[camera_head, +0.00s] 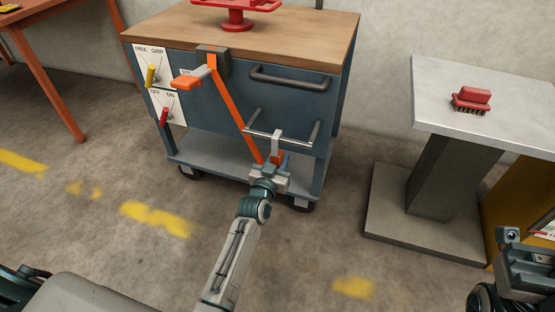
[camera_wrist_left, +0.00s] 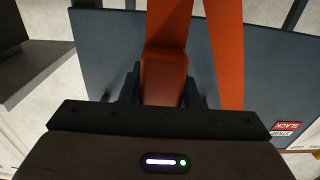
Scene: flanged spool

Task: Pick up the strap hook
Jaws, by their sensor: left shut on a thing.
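The strap hook (camera_head: 277,142) has a light grey hook part and an orange body (camera_wrist_left: 163,78). It is at the front of the blue cart, by the lower metal bar (camera_head: 262,137); I cannot tell whether it touches the bar. My left gripper (camera_head: 272,168) is shut on the orange body, which sits between its fingers in the wrist view. An orange strap (camera_head: 235,110) runs from the hook area up to a grey bracket (camera_head: 213,60) at the cart's top edge. My right gripper (camera_head: 528,268) shows only partly at the lower right, its fingertips unclear.
The cart has a wooden top (camera_head: 290,38) carrying a red flanged spool (camera_head: 236,18), an upper handle (camera_head: 290,78) and two switch levers on its left. A pedestal table (camera_head: 500,115) with a red brush (camera_head: 471,98) stands at right. The floor in front is clear.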

